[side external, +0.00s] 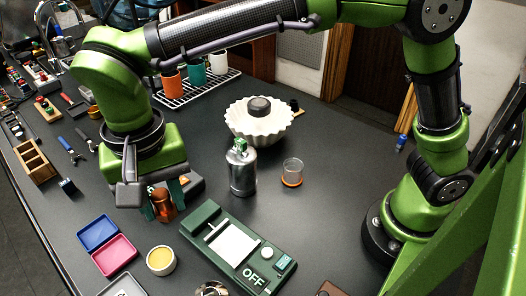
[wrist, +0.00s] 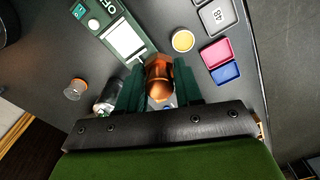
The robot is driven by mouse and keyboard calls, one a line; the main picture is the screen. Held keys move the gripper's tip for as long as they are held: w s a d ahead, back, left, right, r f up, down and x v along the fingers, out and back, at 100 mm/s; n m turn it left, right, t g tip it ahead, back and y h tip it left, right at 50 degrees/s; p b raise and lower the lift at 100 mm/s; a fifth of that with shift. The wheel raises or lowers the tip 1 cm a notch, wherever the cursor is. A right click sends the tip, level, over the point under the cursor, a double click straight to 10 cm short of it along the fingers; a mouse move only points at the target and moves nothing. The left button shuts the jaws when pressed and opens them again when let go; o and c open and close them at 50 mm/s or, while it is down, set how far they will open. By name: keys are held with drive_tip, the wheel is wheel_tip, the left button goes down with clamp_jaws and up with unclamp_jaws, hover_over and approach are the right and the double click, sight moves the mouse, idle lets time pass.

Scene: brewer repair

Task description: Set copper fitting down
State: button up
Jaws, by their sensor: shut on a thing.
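The copper fitting (side external: 163,206) is a shiny, orange-brown piece held in my gripper (side external: 166,196). In the wrist view the copper fitting (wrist: 158,80) sits between the two dark green fingers of my gripper (wrist: 158,88), which are shut on it. In the side view it hangs over the dark worktop (side external: 330,235), left of the green device. Whether its lower end touches the worktop cannot be told.
A green device marked OFF (side external: 238,248) lies right of the fitting. Blue (side external: 98,232) and pink (side external: 114,254) trays and a yellow-filled cup (side external: 161,261) are in front. A metal canister (side external: 242,170), glass jar (side external: 292,172) and white fluted bowl (side external: 259,122) stand behind.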

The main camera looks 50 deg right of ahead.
drive_tip(key=w+d+m, duration=0.2)
drive_tip(key=w+d, duration=0.2)
drive_tip(key=d, duration=0.5)
drive_tip(key=w+d+m, duration=0.3)
drive_tip(key=d, duration=0.6)
drive_tip(key=w+d+m, duration=0.2)
drive_tip(key=w+d, duration=0.2)
drive_tip(key=d, duration=0.5)
drive_tip(key=s+d+m, duration=0.3)
drive_tip(key=d, duration=1.1)
drive_tip(key=m, duration=0.9)
hover_over(377, 145)
wheel_tip(377, 145, down, 17)
drive_tip(key=shift+d+f, duration=0.1)
drive_tip(key=shift+f, duration=1.85)
